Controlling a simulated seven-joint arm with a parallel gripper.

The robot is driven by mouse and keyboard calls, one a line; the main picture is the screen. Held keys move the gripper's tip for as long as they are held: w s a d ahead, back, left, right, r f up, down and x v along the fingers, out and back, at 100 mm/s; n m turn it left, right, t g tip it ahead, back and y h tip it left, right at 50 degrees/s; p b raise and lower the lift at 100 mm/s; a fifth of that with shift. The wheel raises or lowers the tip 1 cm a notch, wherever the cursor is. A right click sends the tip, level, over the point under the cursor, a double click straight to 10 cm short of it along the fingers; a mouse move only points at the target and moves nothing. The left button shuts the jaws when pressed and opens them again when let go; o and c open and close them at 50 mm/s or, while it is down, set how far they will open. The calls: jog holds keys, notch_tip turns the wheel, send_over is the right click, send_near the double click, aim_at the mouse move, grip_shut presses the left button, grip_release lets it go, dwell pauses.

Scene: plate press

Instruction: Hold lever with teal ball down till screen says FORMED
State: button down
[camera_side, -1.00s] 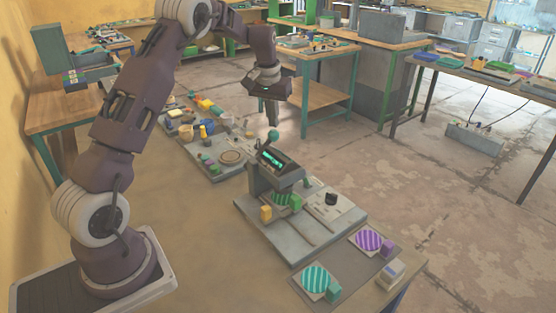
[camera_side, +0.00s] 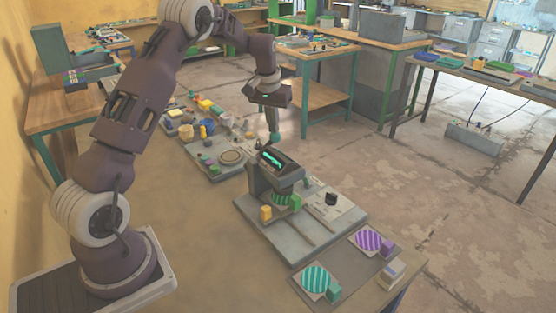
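The press (camera_side: 262,182) stands on a grey base plate (camera_side: 285,238) on the table. The lever's teal ball (camera_side: 275,138) shows just behind the top of the press. My gripper (camera_side: 273,131) points down with its fingertips at the ball, apparently touching it from above. The fingers overlap in this view, so their opening is hidden. The press's tilted dark screen (camera_side: 277,159) shows a bright teal band; I cannot read any word on it. A green striped plate (camera_side: 283,199) sits under the press head. The lever's rod is mostly hidden.
A yellow block (camera_side: 265,213) and a black knob (camera_side: 331,198) are on the base plate. A teal striped plate (camera_side: 315,279) and a purple striped plate (camera_side: 368,240) lie in front with small blocks. Several small parts crowd the table behind the press.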

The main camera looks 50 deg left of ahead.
jog(key=shift+f, duration=0.15)
jog(key=shift+w+f, duration=0.3)
dwell(0.3)
